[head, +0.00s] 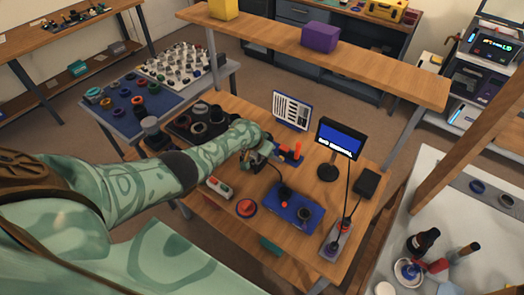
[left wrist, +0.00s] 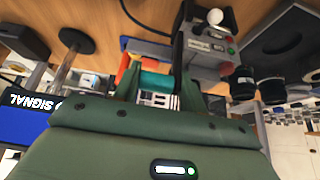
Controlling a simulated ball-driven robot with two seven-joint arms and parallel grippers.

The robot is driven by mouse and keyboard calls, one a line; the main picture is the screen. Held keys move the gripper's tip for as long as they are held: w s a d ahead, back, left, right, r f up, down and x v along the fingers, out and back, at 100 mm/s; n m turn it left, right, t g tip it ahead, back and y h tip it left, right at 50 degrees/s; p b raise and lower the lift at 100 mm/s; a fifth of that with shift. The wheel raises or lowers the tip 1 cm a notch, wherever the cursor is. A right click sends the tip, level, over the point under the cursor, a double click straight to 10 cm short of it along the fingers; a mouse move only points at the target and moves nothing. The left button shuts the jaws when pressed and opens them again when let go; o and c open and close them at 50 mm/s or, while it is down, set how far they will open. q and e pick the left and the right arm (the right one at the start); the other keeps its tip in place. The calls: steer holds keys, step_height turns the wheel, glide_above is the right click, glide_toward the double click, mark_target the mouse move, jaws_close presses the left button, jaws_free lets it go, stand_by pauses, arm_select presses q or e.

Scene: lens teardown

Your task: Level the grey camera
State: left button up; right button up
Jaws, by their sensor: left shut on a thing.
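My left gripper (head: 258,154) reaches over the middle of the wooden table, beside the orange pegs (head: 296,150). In the left wrist view my left gripper (left wrist: 160,88) is shut on a small teal part (left wrist: 157,82) between its fingers. Whether this part belongs to the grey camera I cannot tell. The hand and sleeve hide most of what is there in the head view, and I cannot pick out the grey camera for sure. My right gripper is out of both views.
The monitor (head: 340,138) stands to the right, the chart board (head: 291,110) behind. A black lens tray (head: 181,127) is left.

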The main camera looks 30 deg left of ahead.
arm_select(q)
steer(key=shift+w+d+r, duration=0.35)
steer(key=shift+d, duration=0.05)
steer(key=o, duration=1.2)
steer(key=shift+d, duration=0.1)
steer(key=shift+f, duration=0.15)
steer(key=shift+s+a+f, duration=0.1)
steer(key=shift+s+a, duration=0.05)
steer(key=shift+a, duration=0.05)
steer(key=p+v, duration=0.9)
steer(key=v, duration=0.7)
steer(key=shift+s, duration=0.15)
steer(key=shift+d, duration=0.1)
